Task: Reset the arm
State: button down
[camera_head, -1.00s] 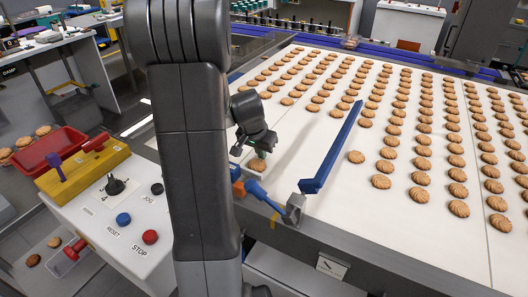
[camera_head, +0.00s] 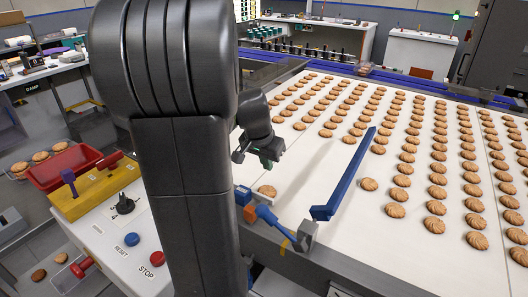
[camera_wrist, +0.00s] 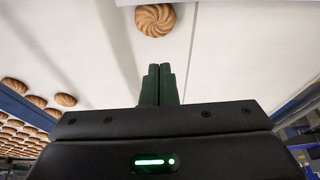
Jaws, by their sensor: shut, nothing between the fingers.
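My gripper (camera_head: 268,160) is above the near left part of the white belt, beside my arm's column. In the wrist view its two dark green fingers (camera_wrist: 158,84) are together with nothing between them. A single biscuit (camera_head: 267,191) lies below it near the belt's front edge. This biscuit also shows in the wrist view (camera_wrist: 155,20), beyond the fingertips and apart from them.
A blue guide bar (camera_head: 346,172) stands across the belt (camera_head: 300,170), with many rows of biscuits right of it. At left is a control panel with a red STOP button (camera_head: 157,258), a blue RESET button (camera_head: 132,239) and a red tray (camera_head: 62,168).

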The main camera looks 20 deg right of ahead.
aim_at(274, 183)
jog(key=v, duration=0.5)
jog(key=shift+r, duration=0.15)
jog(key=x, duration=1.4)
jog(key=shift+a, duration=0.1)
jog(key=shift+w+d+r, duration=0.15)
jog(key=shift+w+d, duration=0.05)
jog(key=shift+w+d+p, duration=0.2)
jog(key=shift+d+p, duration=0.05)
jog(key=shift+p, duration=0.1)
jog(key=shift+s+a, duration=0.1)
jog(key=shift+a, duration=0.05)
